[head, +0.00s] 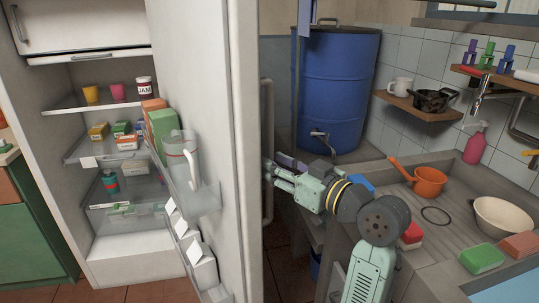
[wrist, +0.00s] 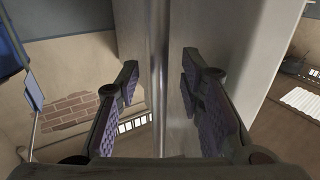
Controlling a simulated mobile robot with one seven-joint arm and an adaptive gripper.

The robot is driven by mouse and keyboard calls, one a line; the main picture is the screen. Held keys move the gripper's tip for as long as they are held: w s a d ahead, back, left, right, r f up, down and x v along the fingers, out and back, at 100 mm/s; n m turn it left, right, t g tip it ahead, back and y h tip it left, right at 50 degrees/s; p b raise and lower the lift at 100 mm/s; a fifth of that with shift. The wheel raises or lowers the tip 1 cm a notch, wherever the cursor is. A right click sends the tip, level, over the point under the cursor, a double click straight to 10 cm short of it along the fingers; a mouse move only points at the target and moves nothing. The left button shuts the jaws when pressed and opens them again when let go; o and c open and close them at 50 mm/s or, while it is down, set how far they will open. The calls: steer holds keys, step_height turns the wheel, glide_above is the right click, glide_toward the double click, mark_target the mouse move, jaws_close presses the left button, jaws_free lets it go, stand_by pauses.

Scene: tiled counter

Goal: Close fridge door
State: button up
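The white fridge door (head: 237,130) stands open in the head view, with its shelved inner side facing left. The fridge body (head: 118,250) is at the left, its lit shelves exposed. A long vertical handle (head: 268,150) runs down the outer side of the door. My gripper (head: 272,172) is on that outer side, at the handle. In the wrist view, my gripper (wrist: 160,82) is open, with the handle bar (wrist: 158,50) upright between its fingers. Gaps show on both sides of the bar. The door panel (wrist: 205,28) is behind the right finger.
Door shelves hold a pitcher (head: 180,155) and cartons. Jars and boxes stand inside the fridge. A blue barrel (head: 338,85) is behind my arm. The counter at right holds an orange pot (head: 430,182) and a bowl (head: 503,216). Tiled floor shows below the fridge.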

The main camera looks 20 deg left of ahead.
steer(key=shift+x, duration=1.2)
steer(key=shift+c, duration=0.5)
jaws_close()
